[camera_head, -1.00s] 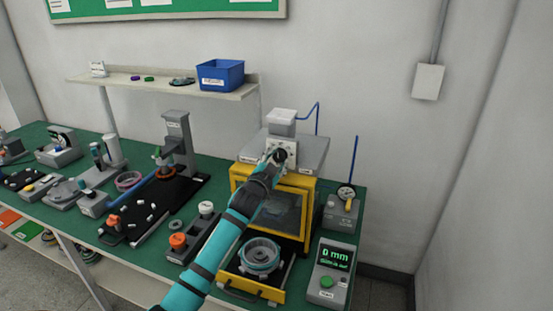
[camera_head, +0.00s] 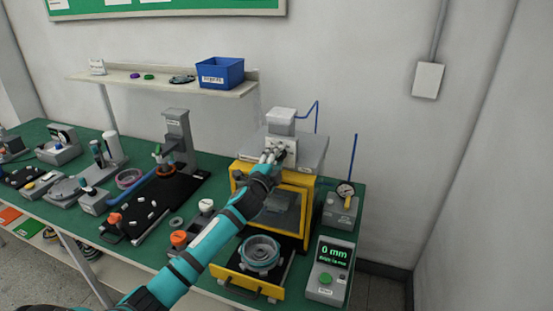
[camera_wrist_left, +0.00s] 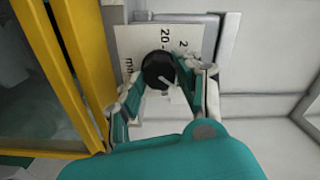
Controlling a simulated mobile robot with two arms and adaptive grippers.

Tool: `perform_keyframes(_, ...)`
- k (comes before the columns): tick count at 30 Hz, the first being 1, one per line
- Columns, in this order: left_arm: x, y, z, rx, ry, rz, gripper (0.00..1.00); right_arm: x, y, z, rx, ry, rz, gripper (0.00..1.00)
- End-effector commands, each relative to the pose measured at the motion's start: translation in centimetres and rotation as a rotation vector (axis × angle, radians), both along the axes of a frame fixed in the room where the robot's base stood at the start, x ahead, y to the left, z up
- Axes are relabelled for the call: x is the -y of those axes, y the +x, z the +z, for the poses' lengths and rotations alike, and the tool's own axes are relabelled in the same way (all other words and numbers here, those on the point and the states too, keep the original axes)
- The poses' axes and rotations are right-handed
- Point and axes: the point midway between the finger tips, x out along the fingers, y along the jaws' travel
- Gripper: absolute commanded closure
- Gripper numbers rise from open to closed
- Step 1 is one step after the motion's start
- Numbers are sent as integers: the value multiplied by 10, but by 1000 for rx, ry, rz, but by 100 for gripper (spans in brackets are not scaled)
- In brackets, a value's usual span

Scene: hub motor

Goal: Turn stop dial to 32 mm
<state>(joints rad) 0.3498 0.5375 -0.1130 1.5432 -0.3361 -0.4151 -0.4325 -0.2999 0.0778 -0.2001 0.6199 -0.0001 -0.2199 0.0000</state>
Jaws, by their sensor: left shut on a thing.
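The stop dial is a round black knob (camera_wrist_left: 158,70) with a pale pointer mark, set on a white scale plate (camera_wrist_left: 136,42) where "20" and "mm" can be read. My left gripper (camera_wrist_left: 160,88) has its two fingers on either side of the knob and is shut on it. In the head view my left gripper (camera_head: 270,160) is at the white plate on the front top of the yellow press (camera_head: 308,205), and it hides most of the dial. The readout box (camera_head: 330,268) shows "0 mm" in green. My right gripper is in neither view.
A ringed metal part (camera_head: 260,251) sits in the yellow-fronted drawer (camera_head: 248,285) below the press. A gauge block (camera_head: 341,207) stands right of the press. A blue bin (camera_head: 220,73) is on the shelf. Several fixtures fill the bench to the left.

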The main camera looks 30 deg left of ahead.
Motion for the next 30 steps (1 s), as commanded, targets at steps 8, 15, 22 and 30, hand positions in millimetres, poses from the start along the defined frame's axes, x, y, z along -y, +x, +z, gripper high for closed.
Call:
perform_keyframes(8,0,0,0,-5,20,-1,97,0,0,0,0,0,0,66)
perform_keyframes(15,0,0,0,-4,20,-1,97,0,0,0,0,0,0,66)
perform_keyframes(22,0,0,0,-4,19,-1,42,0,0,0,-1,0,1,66)
perform_keyframes(30,1,-2,-1,-5,18,0,42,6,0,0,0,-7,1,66)
